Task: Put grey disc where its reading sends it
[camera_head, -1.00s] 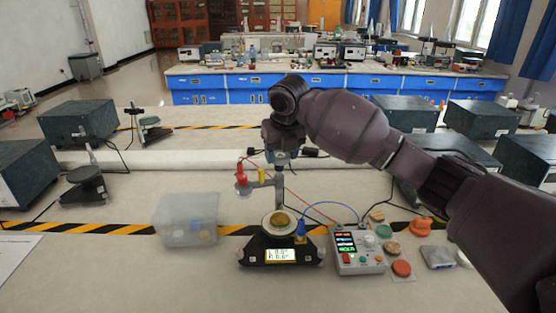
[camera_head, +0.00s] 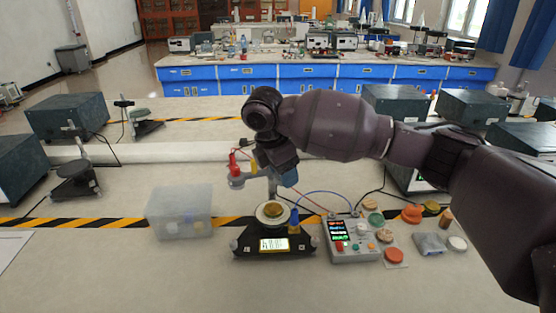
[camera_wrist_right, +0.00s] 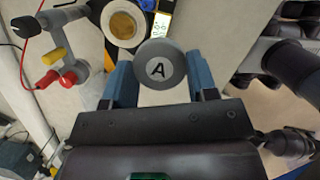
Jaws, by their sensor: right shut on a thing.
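The grey disc (camera_wrist_right: 160,66), marked with a black letter A, is held between the blue fingers of my right gripper (camera_wrist_right: 161,84) in the right wrist view. In the head view, a blue finger of my right gripper (camera_head: 289,177) shows behind the wrist, above the balance; the disc is hidden there. The black balance (camera_head: 246,250) has a lit display (camera_head: 274,245) and a round pan with a gold-brown disc (camera_head: 273,210) on it. The display digits are too small to read. My left gripper is out of view.
A clear plastic box (camera_head: 180,212) stands left of the balance. A control box (camera_head: 352,243) with green and red readouts stands to its right, beside several coloured discs and pieces (camera_head: 395,255). A stand with red and yellow parts (camera_head: 236,178) rises behind the pan.

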